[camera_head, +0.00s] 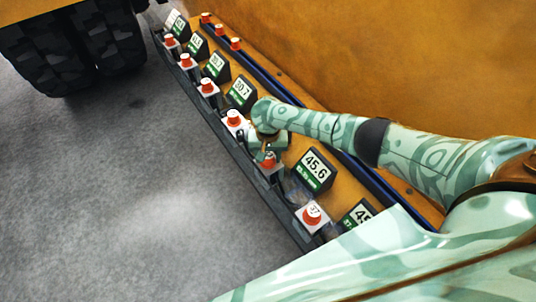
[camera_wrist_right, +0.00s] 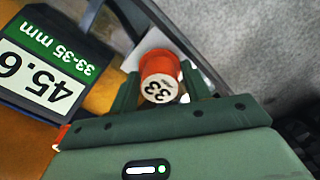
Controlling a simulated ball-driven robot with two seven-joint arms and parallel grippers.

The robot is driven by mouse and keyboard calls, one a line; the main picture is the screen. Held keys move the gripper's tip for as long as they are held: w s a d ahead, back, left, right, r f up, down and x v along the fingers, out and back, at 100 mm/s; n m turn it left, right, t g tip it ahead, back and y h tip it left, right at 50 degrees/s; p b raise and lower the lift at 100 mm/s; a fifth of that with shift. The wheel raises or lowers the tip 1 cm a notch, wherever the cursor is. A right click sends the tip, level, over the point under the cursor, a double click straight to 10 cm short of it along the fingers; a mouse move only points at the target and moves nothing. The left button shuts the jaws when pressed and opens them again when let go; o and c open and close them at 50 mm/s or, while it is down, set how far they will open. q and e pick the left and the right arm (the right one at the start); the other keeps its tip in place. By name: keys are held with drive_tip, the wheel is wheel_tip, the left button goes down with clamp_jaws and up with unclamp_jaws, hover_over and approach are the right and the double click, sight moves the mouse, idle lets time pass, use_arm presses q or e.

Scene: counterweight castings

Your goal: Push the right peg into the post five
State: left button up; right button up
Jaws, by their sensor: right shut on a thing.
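My right gripper (camera_head: 267,153) is at a post in the row along the orange ledge, beside the display reading 45.6. It is shut on an orange-red peg (camera_head: 269,161) with a white top. In the right wrist view the peg (camera_wrist_right: 160,82) is marked 33 and sits between the two fingers of the gripper (camera_wrist_right: 161,76). The post's white plate (camera_wrist_right: 155,42) shows behind the peg. How deep the peg sits in the post is hidden. The display (camera_wrist_right: 43,68) there reads 45.6 and 33-35 mm. My left gripper is not in view.
Several other posts carry red-topped pegs, including one marked 37 (camera_head: 312,214) nearer me and one (camera_head: 234,119) farther along. Loose red pegs (camera_head: 220,30) stand at the far end by the orange wall (camera_head: 390,60). Grey floor (camera_head: 130,190) at left is clear up to a tyre (camera_head: 85,45).

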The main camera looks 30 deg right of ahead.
drive_tip(key=shift+f, duration=0.3)
drive_tip(key=o, duration=1.1)
drive_tip(key=shift+r+p, duration=2.85)
drive_tip(key=shift+r, duration=5.3)
